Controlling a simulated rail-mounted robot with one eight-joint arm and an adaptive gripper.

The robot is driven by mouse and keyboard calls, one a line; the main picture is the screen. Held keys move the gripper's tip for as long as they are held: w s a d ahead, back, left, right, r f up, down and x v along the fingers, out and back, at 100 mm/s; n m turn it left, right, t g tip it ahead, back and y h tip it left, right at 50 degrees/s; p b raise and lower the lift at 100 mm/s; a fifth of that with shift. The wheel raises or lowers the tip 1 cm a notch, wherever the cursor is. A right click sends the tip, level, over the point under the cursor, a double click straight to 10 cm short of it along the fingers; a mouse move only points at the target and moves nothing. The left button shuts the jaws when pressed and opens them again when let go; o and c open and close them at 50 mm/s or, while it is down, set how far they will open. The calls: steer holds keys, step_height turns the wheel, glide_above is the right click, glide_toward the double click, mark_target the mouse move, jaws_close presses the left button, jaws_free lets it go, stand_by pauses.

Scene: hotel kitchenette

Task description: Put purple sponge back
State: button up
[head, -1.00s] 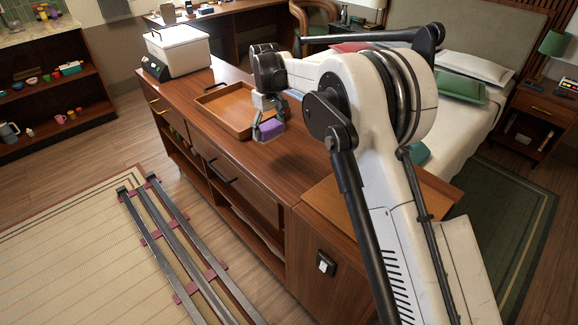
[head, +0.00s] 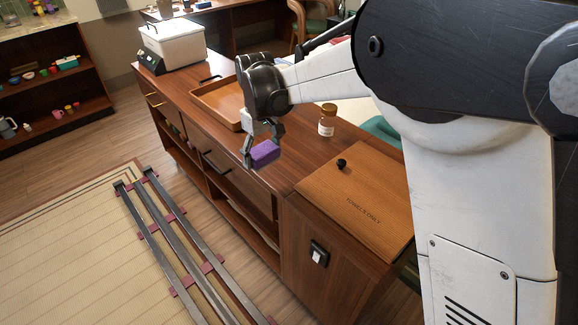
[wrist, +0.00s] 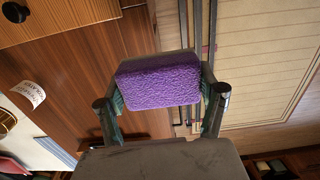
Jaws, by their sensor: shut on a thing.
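The purple sponge (head: 265,153) is a small block with a rough surface. My gripper (head: 261,152) is shut on it and holds it near the front edge of the wooden counter. In the wrist view the sponge (wrist: 160,87) sits between the two fingers, with its broad purple face toward the camera. In the head view its height above the counter is hard to tell. The wooden tray (head: 216,101) lies behind and to the left of my gripper; my gripper and wrist hide part of it.
A brown jar with a white label (head: 327,120) stands on the counter right of my gripper. A wooden lid marked "TOWELS ONLY" (head: 352,195) with a black knob covers the near right end. A white-lidded box (head: 172,45) stands at the far left. Counter between jar and gripper is clear.

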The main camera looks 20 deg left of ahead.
mark_target(287, 170)
steer(key=w+d+f, duration=0.1)
steer(key=w+f, duration=0.1)
steer(key=w+d+f, duration=0.1)
steer(key=w+d, duration=0.1)
steer(key=w, duration=0.1)
steer(key=w+d+f, duration=0.1)
steer(key=w+f, duration=0.1)
steer(key=w, duration=0.1)
steer(key=shift+w+d+f, duration=0.2)
steer(key=shift+d+f, duration=0.05)
steer(key=shift+f, duration=0.1)
steer(key=shift+f+b, duration=0.35)
steer(key=shift+f, duration=1.7)
steer(key=shift+f, duration=0.15)
steer(key=o, duration=1.3)
step_height(287, 170, up, 12)
steer(key=shift+r+p, duration=0.2)
steer(key=shift+p, duration=0.25)
steer(key=shift+d, duration=0.1)
